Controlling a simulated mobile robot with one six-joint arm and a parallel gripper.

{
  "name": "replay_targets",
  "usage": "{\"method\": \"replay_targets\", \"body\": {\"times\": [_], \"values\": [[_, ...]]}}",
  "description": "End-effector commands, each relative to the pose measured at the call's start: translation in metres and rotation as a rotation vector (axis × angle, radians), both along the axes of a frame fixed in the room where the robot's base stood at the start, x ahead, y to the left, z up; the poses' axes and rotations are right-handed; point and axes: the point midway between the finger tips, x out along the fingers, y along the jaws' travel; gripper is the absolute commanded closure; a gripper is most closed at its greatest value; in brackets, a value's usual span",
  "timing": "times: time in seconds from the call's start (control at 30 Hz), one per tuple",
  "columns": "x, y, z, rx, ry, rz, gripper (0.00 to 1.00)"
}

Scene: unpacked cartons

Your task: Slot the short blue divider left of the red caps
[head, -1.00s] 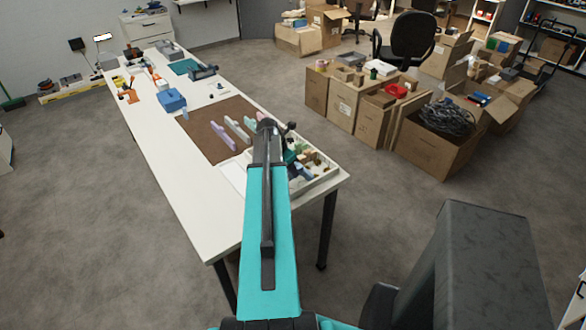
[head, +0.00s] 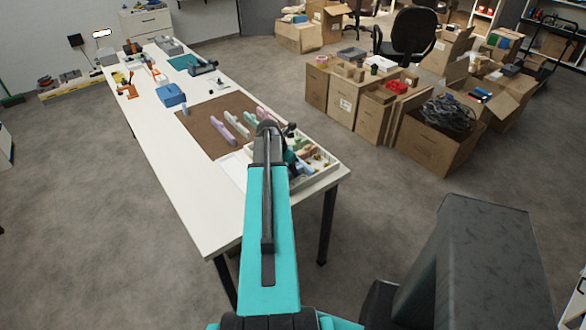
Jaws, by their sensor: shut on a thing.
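My gripper (head: 291,156) is at the white compartment tray (head: 322,178) on the near right end of the table, mostly hidden behind my own arm. Its fingertips cannot be made out. A small blue piece (head: 305,169), which looks like the short blue divider, shows at the tray just below the gripper. The gripper is shut on it, as far as this view shows. Whether the piece is in a slot or above the tray cannot be told. The tray holds several small tan, green and dark items. The red caps cannot be picked out.
A brown mat (head: 205,131) left of the tray holds several upright lilac, white, green and pink pieces. A blue box (head: 171,95) and tools stand farther along the white table (head: 175,180). Cartons (head: 372,120) stand on the floor beyond the table's right side.

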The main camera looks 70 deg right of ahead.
Motion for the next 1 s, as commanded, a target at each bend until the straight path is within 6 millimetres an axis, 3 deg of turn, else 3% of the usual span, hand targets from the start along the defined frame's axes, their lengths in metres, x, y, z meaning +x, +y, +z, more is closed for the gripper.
{"method": "replay_targets", "body": {"times": [0.1,0.13,0.27,0.67,1.0], "values": [[0.000,0.000,-0.004,0.000,0.000,0.000,1.00],[0.000,0.000,-0.004,0.000,0.000,0.000,0.86],[0.000,0.000,-0.003,0.000,0.000,0.000,0.66],[0.000,0.001,-0.001,0.000,0.000,0.000,0.66],[0.005,0.009,0.020,-0.001,0.000,0.000,0.66]]}}
